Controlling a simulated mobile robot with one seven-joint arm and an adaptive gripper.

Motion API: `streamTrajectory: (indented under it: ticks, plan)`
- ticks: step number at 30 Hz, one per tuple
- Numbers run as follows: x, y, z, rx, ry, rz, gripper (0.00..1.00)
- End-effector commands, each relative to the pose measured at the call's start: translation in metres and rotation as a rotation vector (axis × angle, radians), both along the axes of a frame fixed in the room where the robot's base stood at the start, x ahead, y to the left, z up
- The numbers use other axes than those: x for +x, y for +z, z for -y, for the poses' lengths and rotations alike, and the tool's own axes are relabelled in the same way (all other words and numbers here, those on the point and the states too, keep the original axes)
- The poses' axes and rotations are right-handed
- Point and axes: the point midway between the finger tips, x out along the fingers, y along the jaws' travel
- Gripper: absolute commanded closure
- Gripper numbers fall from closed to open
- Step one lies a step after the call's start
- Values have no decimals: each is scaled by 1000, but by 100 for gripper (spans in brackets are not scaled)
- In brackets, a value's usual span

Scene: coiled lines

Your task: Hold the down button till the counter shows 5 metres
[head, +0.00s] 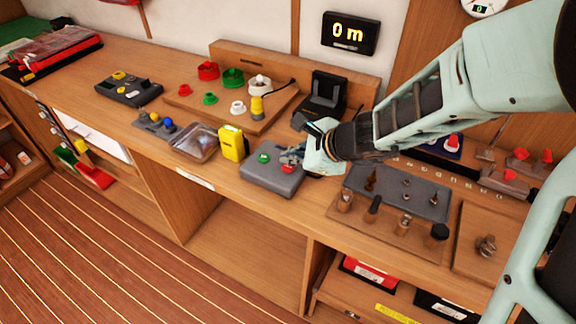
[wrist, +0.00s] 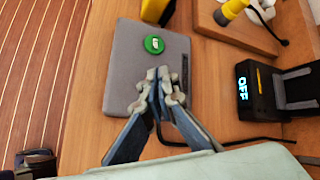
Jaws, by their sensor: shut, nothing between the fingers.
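The counter (head: 348,33) on the wall is a black display with yellow digits reading 0 m. A grey control box (head: 262,179) lies on the worktop with a green button (head: 263,157) and a red button (head: 288,168). The green button also shows in the wrist view (wrist: 154,44), with a pale mark too small to read. My gripper (head: 291,158) is shut and empty, close over the red button's end of the box. In the wrist view my fingertips (wrist: 164,73) are over the box and the red button is hidden. I cannot tell whether they touch it.
A yellow device (head: 233,144) stands left of the box. A black unit (wrist: 262,90) reading OFF stands behind, with a cable running near my fingers. A tool tray (head: 387,190) lies to the right. A wooden board with coloured caps (head: 220,112) is behind.

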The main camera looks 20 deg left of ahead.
Motion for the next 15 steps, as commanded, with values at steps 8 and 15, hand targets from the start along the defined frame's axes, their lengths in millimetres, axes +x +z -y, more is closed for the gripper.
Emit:
streamTrajectory:
  ticks: [8,15]
  plan:
    - [0,-2,0,0,0,0,100]
    - [0,-10,0,1,-1,0,100]
